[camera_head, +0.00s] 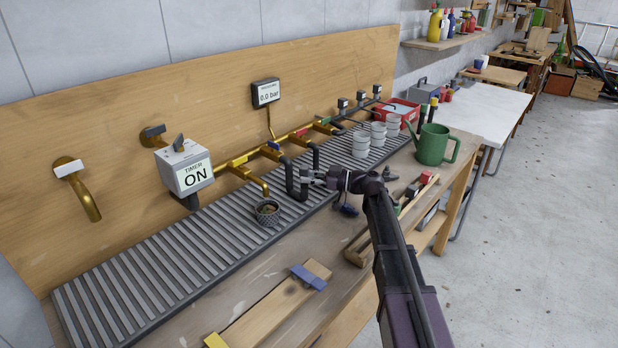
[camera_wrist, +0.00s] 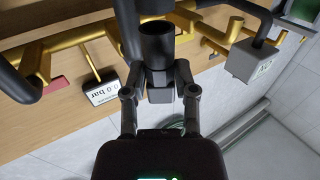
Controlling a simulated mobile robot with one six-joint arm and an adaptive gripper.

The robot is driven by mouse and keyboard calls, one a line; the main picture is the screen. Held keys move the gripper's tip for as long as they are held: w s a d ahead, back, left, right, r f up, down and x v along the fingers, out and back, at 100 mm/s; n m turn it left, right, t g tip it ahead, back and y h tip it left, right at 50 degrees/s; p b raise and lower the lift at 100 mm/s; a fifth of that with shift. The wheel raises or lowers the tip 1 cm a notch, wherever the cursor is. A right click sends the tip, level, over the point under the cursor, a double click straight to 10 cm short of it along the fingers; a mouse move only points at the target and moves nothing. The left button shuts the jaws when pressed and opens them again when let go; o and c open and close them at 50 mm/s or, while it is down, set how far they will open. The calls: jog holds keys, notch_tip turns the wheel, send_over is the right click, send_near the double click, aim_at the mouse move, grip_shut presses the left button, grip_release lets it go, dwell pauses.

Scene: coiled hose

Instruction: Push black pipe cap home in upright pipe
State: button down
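My gripper (camera_head: 312,179) is low over the slatted rack, right beside the black U-shaped pipe (camera_head: 289,176), whose left leg stands upright. In the wrist view my two fingers (camera_wrist: 160,84) are apart, one on each side of a dark round cylinder (camera_wrist: 157,45). It overlaps the fingertips, and its far end shows a dark round opening or face. A small grey block (camera_wrist: 160,95) shows between the fingers behind it. I cannot tell whether the fingers press on the cylinder.
Brass piping (camera_head: 249,172) with valves runs along the wooden backboard. A mesh pot (camera_head: 267,212) stands left of my gripper. White cups (camera_head: 361,145) and a green watering can (camera_head: 432,146) stand to the right.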

aim_at(308, 167)
jog(key=shift+c, duration=1.6)
grip_release()
jog(key=shift+f, duration=0.1)
notch_tip(308, 167, up, 10)
jog(key=p, duration=1)
jog(key=w+d+r+m+g+h+p, duration=0.1)
jog(key=d+r+m+h+p, duration=0.2)
jog(key=d+m+h+p, duration=0.3)
jog(key=w+d+r+m+g+h+p, duration=0.1)
jog(key=d+r+m+h+p, duration=0.2)
jog(key=d+m+h+p, duration=0.3)
jog(key=d+h+p, duration=0.5)
jog(key=d+p, duration=0.5)
jog(key=p, duration=0.2)
jog(key=shift+w+d+m+g+h, duration=0.15)
jog(key=shift+w+m+g+h, duration=0.15)
jog(key=shift+m+h, duration=0.1)
